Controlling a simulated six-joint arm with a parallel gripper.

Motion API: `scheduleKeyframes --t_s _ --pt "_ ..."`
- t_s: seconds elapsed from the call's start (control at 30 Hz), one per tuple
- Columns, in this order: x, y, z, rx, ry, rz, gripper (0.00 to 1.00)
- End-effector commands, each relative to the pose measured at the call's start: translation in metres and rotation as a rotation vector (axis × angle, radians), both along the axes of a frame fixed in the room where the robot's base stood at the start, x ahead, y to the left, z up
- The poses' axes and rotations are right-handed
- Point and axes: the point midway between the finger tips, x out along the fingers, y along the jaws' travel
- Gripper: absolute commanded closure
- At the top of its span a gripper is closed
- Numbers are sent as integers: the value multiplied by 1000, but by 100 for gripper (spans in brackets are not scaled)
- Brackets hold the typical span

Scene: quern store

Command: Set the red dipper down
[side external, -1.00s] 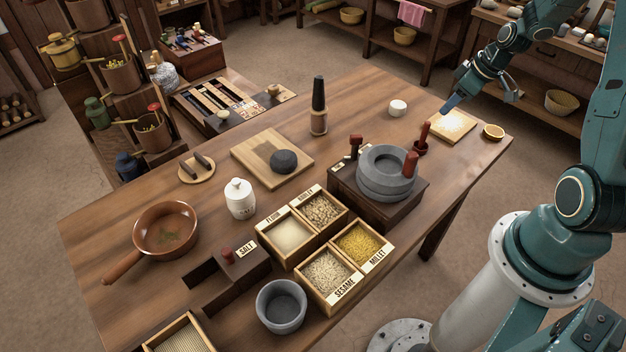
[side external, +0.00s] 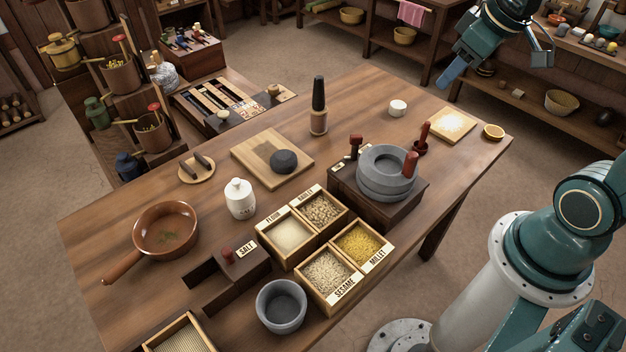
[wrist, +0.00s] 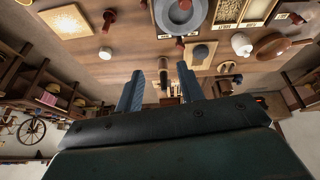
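The red dipper (side external: 421,139) stands upright on the table, its handle pointing up, between the stone quern (side external: 386,172) and a square wooden board (side external: 452,124). It also shows near the top of the wrist view (wrist: 108,19). My gripper (side external: 468,73) is above and behind the table's far right corner, well clear of the dipper. In the wrist view my two blue fingers (wrist: 160,84) are apart, and nothing is held between them.
A small white pot (side external: 397,108) and a small round bowl (side external: 493,132) are near the board. Labelled grain boxes (side external: 325,277), a brown pan (side external: 165,230) and a tall dark-topped bottle (side external: 318,108) occupy the table. The air around my gripper is free.

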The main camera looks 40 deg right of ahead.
Motion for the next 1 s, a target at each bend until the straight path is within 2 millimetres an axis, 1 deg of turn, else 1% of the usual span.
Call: scheduleKeyframes --t_s 0.03,0.2,0.3,0.5,0.6,0.7,1.0 --pt "-8 10 8 -1 -13 0 62" --pt "-38 33 24 12 -42 -29 62" --pt "-57 45 31 25 -58 -45 62" --pt "-86 58 37 54 -82 -76 62" --pt "-94 61 38 65 -88 -86 62" --pt "-98 62 38 69 -90 -91 62" --pt "-99 62 38 70 -90 -94 62"
